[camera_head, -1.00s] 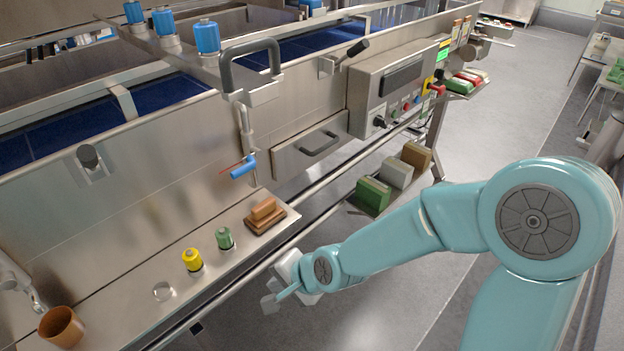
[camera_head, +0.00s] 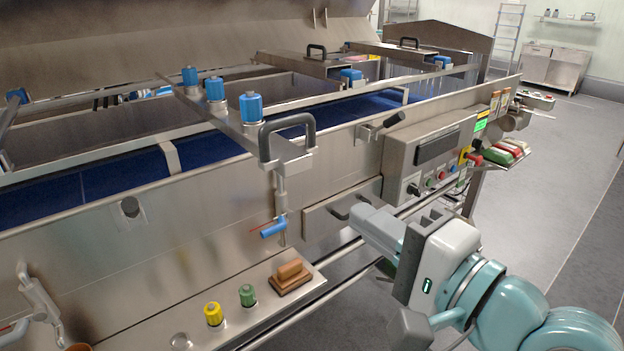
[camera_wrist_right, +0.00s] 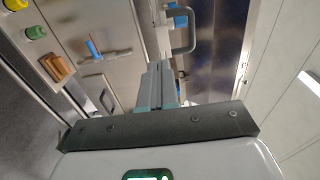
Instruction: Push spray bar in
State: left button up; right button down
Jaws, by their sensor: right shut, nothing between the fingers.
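The spray bar (camera_head: 228,122) lies across the conveyor tunnel, with several blue caps along it. Its dark grey handle (camera_head: 287,122) sticks out over the near side wall. In the right wrist view the handle (camera_wrist_right: 190,32) shows beyond the fingers. My right gripper (camera_head: 362,218) is shut and empty, in front of the side wall, below and to the right of the handle and apart from it. Its closed fingers (camera_wrist_right: 157,82) also show in the right wrist view. My left gripper is not in view.
A blue-levered valve (camera_head: 272,228) hangs below the handle. A control box (camera_head: 432,150) with buttons stands on the right. A shelf (camera_head: 235,325) holds yellow and green caps and a brown brush (camera_head: 290,278). A drawer (camera_head: 325,212) is behind my fingers.

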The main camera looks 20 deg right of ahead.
aim_at(294, 172)
pick_arm(q)
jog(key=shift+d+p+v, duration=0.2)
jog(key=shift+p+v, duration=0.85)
jog(key=shift+p, duration=0.05)
pick_arm(e)
jog(key=x, duration=1.2)
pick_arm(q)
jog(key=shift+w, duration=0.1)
